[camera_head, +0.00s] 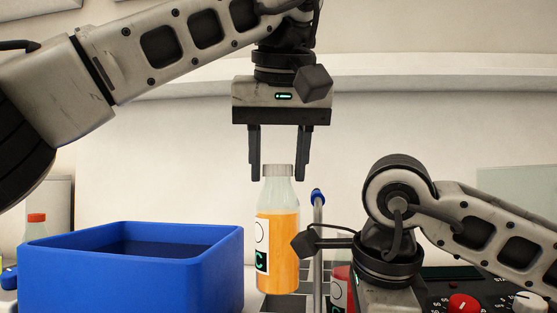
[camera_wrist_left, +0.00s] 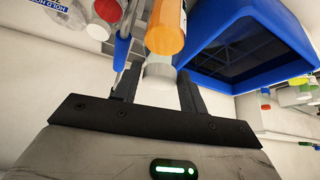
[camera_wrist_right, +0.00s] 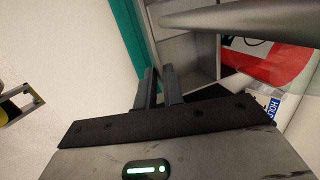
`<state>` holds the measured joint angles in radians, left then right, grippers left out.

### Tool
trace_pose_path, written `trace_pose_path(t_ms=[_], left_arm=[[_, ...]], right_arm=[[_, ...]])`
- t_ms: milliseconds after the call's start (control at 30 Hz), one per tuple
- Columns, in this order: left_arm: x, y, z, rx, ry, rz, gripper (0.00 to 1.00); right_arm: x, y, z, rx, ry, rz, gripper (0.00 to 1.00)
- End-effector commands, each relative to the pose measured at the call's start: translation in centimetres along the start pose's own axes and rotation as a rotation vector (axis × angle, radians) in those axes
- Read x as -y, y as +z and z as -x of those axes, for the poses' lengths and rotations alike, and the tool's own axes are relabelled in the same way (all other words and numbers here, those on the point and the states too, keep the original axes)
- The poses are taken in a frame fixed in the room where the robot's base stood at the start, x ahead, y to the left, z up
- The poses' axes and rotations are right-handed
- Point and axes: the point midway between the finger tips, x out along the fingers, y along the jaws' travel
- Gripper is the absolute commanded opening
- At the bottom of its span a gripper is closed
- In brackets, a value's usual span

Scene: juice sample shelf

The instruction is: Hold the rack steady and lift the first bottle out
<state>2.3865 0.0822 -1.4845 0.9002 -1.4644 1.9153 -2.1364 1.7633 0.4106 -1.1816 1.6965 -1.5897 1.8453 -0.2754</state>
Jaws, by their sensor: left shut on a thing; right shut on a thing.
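The orange juice bottle (camera_head: 277,235) hangs upright below my left gripper (camera_head: 279,165), its whole length down to its base in view. My left gripper is shut on the bottle at its pale cap, which also shows between the fingers in the left wrist view (camera_wrist_left: 158,75). The rack (camera_wrist_right: 180,55) is grey with compartments and shows in the right wrist view. My right gripper (camera_wrist_right: 161,85) has its fingers close together at the rack's edge and is shut on it; the exact contact is hard to see. In the head view my right wrist hides these fingers.
A blue crate (camera_head: 130,275) stands left of the bottle, with its open top showing. A metal post with a blue top (camera_head: 318,225) stands right of the bottle. A red bottle (camera_head: 341,285) is partly hidden by my right arm. A panel with knobs (camera_head: 463,303) is at lower right.

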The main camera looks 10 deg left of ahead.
Motion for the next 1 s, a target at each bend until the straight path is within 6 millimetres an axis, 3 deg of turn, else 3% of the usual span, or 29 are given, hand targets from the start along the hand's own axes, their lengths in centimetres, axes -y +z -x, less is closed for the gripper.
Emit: trace_pose_path(t_ms=[500, 833, 933, 1000], left_arm=[[0.0, -1.4, 2.4, -0.002, 0.001, 0.003, 0.00], [0.0, -1.5, 2.7, -0.002, 0.000, 0.001, 0.00], [0.0, -1.5, 2.6, -0.002, 0.000, 0.001, 0.00], [0.0, -1.5, 2.6, -0.002, 0.001, 0.001, 0.00]], right_arm=[[0.0, 0.0, -0.1, -0.003, 0.002, 0.000, 0.00], [0.0, -0.1, -0.1, -0.003, 0.003, 0.000, 0.00], [0.0, -0.1, -0.1, -0.003, 0.003, 0.000, 0.32], [0.0, 0.0, -0.1, -0.002, 0.002, 0.000, 0.35]])
